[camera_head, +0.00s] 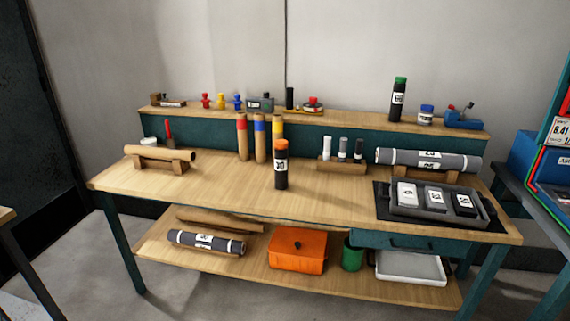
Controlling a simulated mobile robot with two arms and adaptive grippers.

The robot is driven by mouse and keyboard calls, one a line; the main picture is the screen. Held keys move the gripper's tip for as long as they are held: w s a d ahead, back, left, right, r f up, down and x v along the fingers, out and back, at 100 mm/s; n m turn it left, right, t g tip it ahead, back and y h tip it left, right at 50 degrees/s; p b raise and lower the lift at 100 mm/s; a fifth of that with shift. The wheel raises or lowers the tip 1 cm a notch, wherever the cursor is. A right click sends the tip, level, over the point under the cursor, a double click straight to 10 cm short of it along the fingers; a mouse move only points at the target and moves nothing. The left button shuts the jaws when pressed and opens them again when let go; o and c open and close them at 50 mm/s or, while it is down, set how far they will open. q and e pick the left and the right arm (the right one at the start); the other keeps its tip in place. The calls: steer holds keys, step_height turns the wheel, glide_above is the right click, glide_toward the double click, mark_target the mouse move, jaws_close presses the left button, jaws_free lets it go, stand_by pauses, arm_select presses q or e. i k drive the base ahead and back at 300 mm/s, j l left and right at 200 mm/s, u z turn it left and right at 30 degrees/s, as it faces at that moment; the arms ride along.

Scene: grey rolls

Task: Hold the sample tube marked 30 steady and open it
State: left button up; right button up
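A dark upright tube with an orange cap (281,180) stands on the worktop near the middle. Its white label may read 30, but it is too small to be sure. A dark tube with a green cap (398,100) stands on the raised back shelf at the right; its label is not legible. Several small tubes with white, grey and black caps (343,149) stand in a wooden rack (340,166) at the back of the worktop. Neither of my grippers is in view.
Cardboard tubes (260,138) stand behind the orange-capped tube. A grey roll (425,159) lies on wooden supports at the right, behind a grey tray (400,207) of labelled blocks. The front left worktop is clear. An orange box (297,252) sits on the lower shelf.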

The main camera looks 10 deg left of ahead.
mark_target(280, 156)
steer(key=i+j, duration=0.25)
steer(key=i, duration=0.25)
steer(key=i+j, duration=0.3)
steer(key=i, duration=0.15)
